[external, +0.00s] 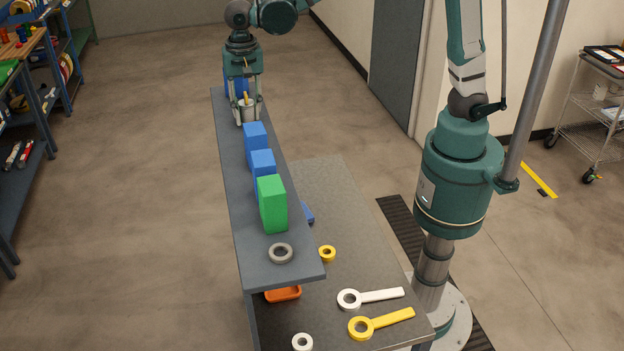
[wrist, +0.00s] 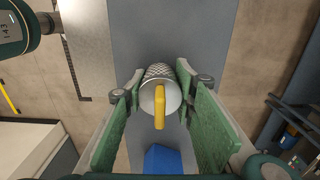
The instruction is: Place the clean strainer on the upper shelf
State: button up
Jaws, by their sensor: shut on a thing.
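The strainer (external: 249,112) is a grey mesh cylinder with a yellow handle bar across its end. It also shows in the middle of the wrist view (wrist: 161,92). My gripper (external: 244,115) is shut on it, with one green finger on each side in the wrist view (wrist: 160,95). The strainer is over the far part of the long grey upper shelf (external: 236,165), which also lies under it in the wrist view (wrist: 185,35). I cannot tell whether its bottom touches the shelf. The shelf surface right beneath it is hidden.
Blue blocks (external: 255,136) and a green block (external: 272,204) stand along the shelf, nearer than the strainer. A grey ring (external: 281,253) lies at its near end. White (external: 380,296) and yellow (external: 390,320) ring-ended tools and an orange tray (external: 283,294) are on the lower bench.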

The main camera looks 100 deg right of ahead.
aim_at(246, 93)
jog(key=shift+f, duration=0.1)
jog(key=o, duration=0.9)
jog(key=shift+r+b, duration=0.45)
jog(key=shift+r, duration=5.7)
jog(key=shift+s, duration=0.1)
